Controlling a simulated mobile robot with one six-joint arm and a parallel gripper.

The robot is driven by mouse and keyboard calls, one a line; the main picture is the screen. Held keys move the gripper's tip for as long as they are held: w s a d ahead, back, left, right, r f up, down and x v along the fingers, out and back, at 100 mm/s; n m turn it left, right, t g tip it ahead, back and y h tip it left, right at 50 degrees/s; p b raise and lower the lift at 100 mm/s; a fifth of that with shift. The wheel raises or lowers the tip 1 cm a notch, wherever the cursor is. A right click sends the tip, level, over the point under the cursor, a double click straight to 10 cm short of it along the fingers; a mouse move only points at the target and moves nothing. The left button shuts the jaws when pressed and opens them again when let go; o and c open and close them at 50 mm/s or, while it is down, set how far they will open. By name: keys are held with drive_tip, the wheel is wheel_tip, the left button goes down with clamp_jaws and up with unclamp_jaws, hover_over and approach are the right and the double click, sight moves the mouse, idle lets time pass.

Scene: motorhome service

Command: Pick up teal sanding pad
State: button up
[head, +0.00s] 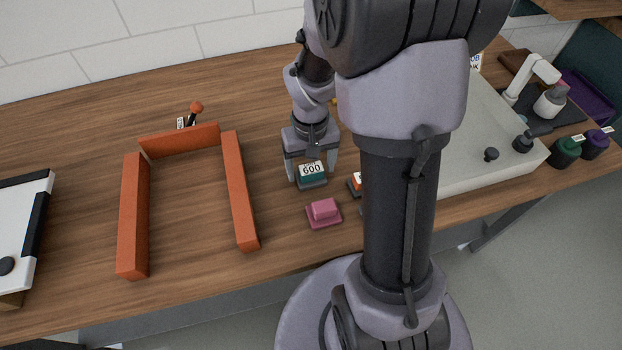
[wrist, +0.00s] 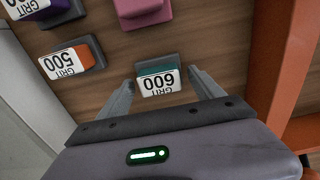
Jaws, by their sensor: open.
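The teal sanding pad (head: 312,181) sits on the wooden workbench, with a white label reading 600 and a grey base. In the wrist view the teal pad (wrist: 157,68) lies just ahead of my gripper, roughly midway between the two fingers, its label upside down. My gripper (head: 312,177) is open and pointed down at the pad, with one finger on each side. In the wrist view my gripper (wrist: 160,82) shows a gap between each finger and the pad. Whether the fingertips reach down to the pad's height is hard to tell.
A pink pad (head: 323,212) lies in front of the teal one. An orange pad labelled 500 (wrist: 70,58) and a purple pad (wrist: 60,10) lie nearby. An orange three-sided frame (head: 240,190) stands to the left. A pale box (head: 480,150) stands to the right.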

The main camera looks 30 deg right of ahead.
sight(311, 166)
drive_tip(key=shift+f, duration=0.15)
drive_tip(key=shift+c, duration=1)
drive_tip(key=c, duration=1)
wheel_tip(311, 166, up, 10)
drive_tip(key=p, duration=0.5)
